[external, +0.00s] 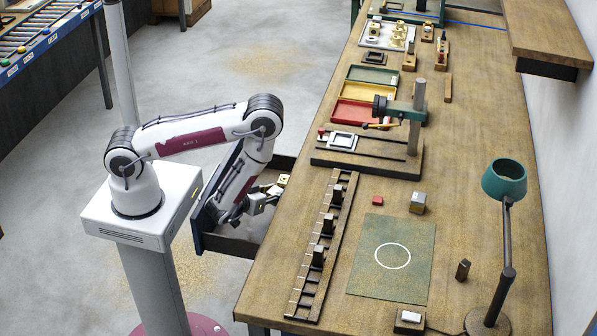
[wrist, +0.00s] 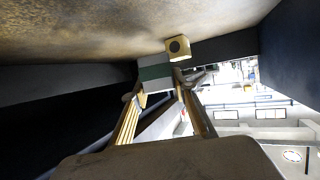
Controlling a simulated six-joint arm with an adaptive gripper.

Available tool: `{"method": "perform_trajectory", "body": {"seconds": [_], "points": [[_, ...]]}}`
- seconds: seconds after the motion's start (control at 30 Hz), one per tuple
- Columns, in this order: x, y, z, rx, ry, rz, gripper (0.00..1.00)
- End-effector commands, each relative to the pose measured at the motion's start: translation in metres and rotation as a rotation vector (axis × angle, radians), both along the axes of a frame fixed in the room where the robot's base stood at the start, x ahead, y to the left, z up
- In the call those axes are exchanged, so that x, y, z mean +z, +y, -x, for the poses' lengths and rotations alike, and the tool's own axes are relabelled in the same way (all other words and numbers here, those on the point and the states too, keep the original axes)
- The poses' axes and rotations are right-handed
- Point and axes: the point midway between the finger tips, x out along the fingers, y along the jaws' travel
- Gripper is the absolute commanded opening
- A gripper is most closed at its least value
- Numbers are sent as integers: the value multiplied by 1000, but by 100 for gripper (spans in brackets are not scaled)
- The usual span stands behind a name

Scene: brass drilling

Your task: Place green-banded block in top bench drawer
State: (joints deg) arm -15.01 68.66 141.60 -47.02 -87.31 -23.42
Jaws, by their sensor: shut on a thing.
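The green-banded block (wrist: 155,73) is a grey block with a dark green band, seen in the wrist view between my fingertips. My gripper (wrist: 160,94) is shut on it. In the external view my gripper (external: 258,201) reaches down into the open drawer (external: 233,245) at the bench's left side, its dark blue front toward the floor side. A small brass-coloured block with a dark round hole (wrist: 179,47) shows just beyond the held block; it also shows in the external view (external: 284,180). I cannot tell whether the held block touches the drawer floor.
The drawer walls stand close around my gripper. On the bench (external: 470,150) are a slotted rack (external: 300,300) with dark blocks, a grey block (external: 417,203), a red block (external: 377,200), a green mat (external: 360,275), a drill stand (external: 410,150) and a lamp (external: 505,180).

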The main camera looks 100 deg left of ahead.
Motion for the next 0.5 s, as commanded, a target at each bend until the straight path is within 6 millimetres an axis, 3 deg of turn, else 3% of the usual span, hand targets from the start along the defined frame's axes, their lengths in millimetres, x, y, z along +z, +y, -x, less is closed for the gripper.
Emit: {"method": "perform_trajectory", "body": {"seconds": [0.5], "points": [[-7,0,-1,-1,-2,-2,0]]}}
